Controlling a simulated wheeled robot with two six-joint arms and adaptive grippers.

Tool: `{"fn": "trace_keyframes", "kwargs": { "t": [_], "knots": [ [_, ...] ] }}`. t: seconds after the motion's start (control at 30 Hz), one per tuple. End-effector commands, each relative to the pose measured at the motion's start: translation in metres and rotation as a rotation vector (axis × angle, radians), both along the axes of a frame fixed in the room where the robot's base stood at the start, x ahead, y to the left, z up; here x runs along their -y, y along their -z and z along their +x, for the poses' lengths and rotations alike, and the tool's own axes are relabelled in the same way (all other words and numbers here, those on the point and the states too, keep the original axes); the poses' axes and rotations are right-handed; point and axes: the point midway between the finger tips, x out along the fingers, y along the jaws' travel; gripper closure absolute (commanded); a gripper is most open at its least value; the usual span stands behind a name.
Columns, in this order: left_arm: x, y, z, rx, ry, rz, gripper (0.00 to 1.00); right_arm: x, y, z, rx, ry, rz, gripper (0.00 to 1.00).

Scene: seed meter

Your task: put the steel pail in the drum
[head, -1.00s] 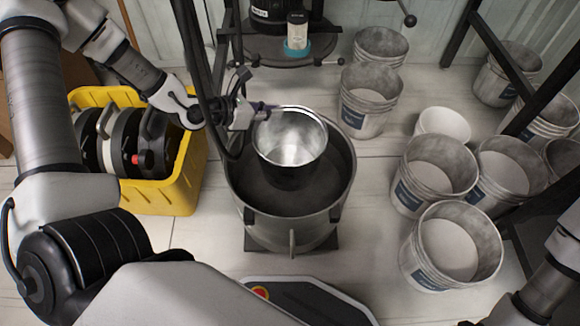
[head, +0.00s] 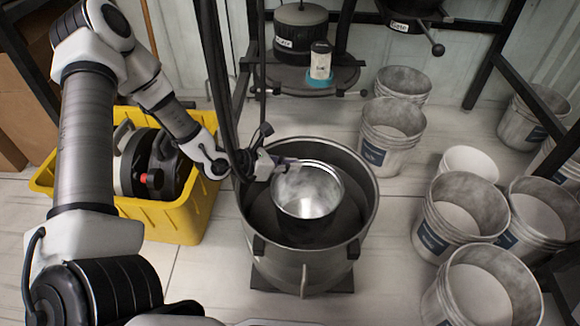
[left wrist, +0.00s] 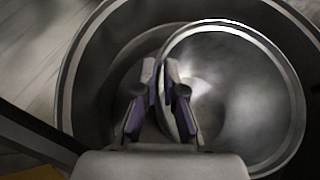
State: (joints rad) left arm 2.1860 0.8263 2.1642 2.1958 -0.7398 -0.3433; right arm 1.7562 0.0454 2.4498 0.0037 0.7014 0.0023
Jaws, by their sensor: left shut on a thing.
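The steel pail (head: 306,203) is shiny and empty, and it hangs upright within the mouth of the drum. The drum (head: 362,222) is a wide grey metal vessel standing on the floor in the middle of the head view. My left gripper (head: 285,165) is shut on the pail's left rim. In the left wrist view the fingers (left wrist: 162,75) pinch the rim of the pail (left wrist: 240,100), with the drum's rim (left wrist: 75,75) around it. The pail's bottom is hidden, so I cannot tell if it touches the drum floor. My right gripper is not in view.
A yellow crate (head: 180,222) with dark and white reels stands left of the drum. Several grey buckets (head: 460,210) stand to the right. A dark frame with a round shelf (head: 305,78) rises behind the drum. Cables hang close beside my left gripper.

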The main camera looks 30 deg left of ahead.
Motion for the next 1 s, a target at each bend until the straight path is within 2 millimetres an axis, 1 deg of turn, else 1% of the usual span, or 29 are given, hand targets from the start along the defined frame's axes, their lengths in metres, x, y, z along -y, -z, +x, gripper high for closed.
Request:
{"fn": "trace_keyframes", "kwargs": {
  "t": [0.1, 0.13, 0.17, 0.2, 0.47, 0.57, 0.67, 0.83, 1.0],
  "knots": [
    [0.000, 0.004, 0.000, 0.001, 0.000, 0.000, 1.00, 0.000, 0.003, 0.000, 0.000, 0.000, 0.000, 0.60],
    [0.000, 0.003, 0.000, 0.000, 0.000, 0.000, 0.82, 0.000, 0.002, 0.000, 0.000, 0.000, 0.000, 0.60],
    [0.000, 0.003, 0.000, 0.000, 0.000, 0.000, 0.71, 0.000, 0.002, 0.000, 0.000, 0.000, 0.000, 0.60],
    [0.000, 0.003, 0.000, 0.000, 0.000, 0.000, 0.67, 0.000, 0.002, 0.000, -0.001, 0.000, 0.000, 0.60],
    [0.000, 0.002, 0.000, 0.000, 0.000, 0.000, 0.67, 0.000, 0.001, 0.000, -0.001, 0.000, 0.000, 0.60],
    [-0.001, -0.005, -0.002, 0.000, -0.002, -0.002, 0.67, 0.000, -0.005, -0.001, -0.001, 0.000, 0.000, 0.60],
    [-0.008, -0.016, -0.012, 0.000, -0.006, -0.004, 0.67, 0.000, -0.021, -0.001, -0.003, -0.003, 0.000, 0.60],
    [-0.024, -0.040, -0.041, 0.000, -0.008, -0.007, 0.67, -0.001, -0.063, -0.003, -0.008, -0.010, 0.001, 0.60],
    [-0.040, -0.057, -0.069, -0.001, -0.007, -0.005, 0.67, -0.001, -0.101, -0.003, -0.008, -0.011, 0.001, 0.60]
  ]
}}
